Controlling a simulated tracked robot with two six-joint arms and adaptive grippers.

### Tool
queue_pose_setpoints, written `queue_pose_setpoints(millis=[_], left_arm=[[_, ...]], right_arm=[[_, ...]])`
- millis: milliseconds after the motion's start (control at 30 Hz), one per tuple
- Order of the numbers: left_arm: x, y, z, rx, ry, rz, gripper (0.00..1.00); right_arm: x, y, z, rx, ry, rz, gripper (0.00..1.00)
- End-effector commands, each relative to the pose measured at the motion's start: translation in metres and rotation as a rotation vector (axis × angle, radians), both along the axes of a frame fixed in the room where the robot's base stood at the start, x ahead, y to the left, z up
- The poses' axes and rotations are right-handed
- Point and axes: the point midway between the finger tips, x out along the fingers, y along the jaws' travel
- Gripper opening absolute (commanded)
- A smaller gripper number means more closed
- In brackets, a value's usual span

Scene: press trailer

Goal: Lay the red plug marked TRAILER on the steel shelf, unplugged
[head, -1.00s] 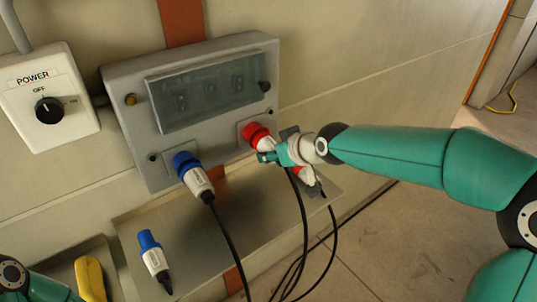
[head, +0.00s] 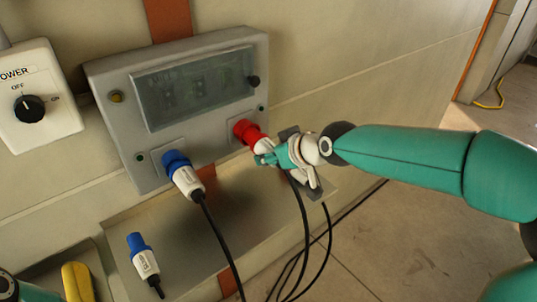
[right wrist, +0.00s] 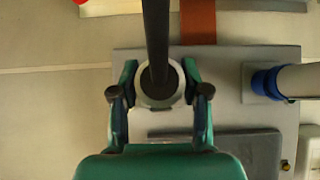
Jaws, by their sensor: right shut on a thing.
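A red and white plug (head: 248,131) sits at the right-hand socket of the grey panel box, its red end against the panel. I cannot tell whether it is fully seated, and its marking is not readable. My right gripper (head: 274,156) is shut on its white rear body. In the right wrist view the two fingers (right wrist: 160,88) close on the round plug end (right wrist: 160,98), with a black cable (right wrist: 155,35) leaving it. The steel shelf (head: 245,200) lies below the panel; its right end is partly hidden by my gripper.
A blue plug (head: 183,174) sits in the panel's (head: 190,105) left socket. Another blue plug (head: 143,256) lies on the shelf's left part. A power switch box (head: 35,95) is at left. A yellow object (head: 77,281) lies at bottom left. Black cables hang below the shelf.

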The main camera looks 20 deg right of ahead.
Motion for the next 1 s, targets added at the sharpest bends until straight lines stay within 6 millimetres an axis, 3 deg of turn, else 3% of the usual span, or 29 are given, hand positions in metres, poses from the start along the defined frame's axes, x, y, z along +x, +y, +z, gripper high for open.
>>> queue_pose_setpoints(millis=[1000], left_arm=[[0.0, 0.0, -0.026, 0.0, 0.0, 0.0, 0.4]], right_arm=[[-0.038, -0.014, 0.0, 0.001, -0.003, -0.001, 0.04]])
